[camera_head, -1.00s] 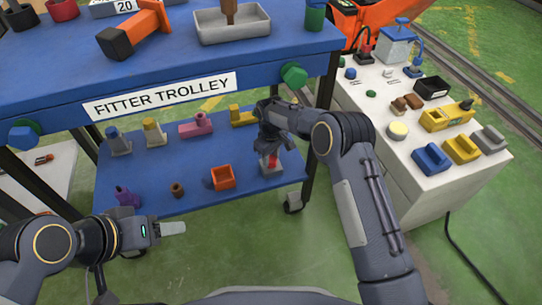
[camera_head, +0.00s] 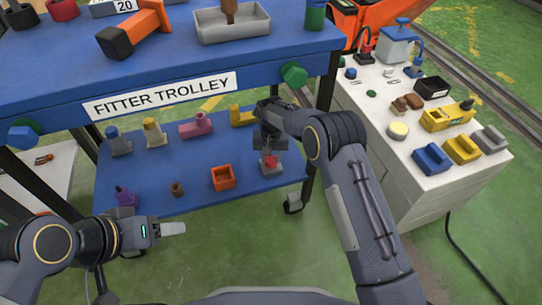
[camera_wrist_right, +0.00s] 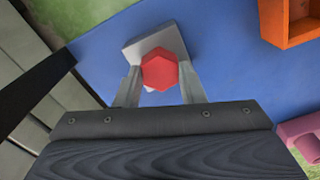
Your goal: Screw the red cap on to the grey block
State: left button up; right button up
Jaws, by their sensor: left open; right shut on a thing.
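The red cap (camera_wrist_right: 160,70) has a hexagonal top and sits over the grey block (camera_wrist_right: 150,42) in the right wrist view. My right gripper (camera_wrist_right: 160,85) is shut on the cap, with one finger on either side of it. In the head view the red cap (camera_head: 270,161) shows under my right gripper (camera_head: 270,154), and the grey block (camera_head: 263,174) is at the right end of the lower blue shelf. How far the cap is on the block is hidden. My left gripper (camera_head: 173,228) is open and empty, in front of the shelf on the left.
An orange open box (camera_head: 223,178) stands left of the grey block, with a small brown part (camera_head: 177,189) beyond it. A yellow part (camera_head: 241,116) and a pink part (camera_head: 196,126) stand behind. The upper trolley top (camera_head: 180,62) overhangs the shelf's back.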

jog(key=shift+m, duration=0.3)
jog(key=o, duration=1.2)
jog(key=shift+c, duration=0.2)
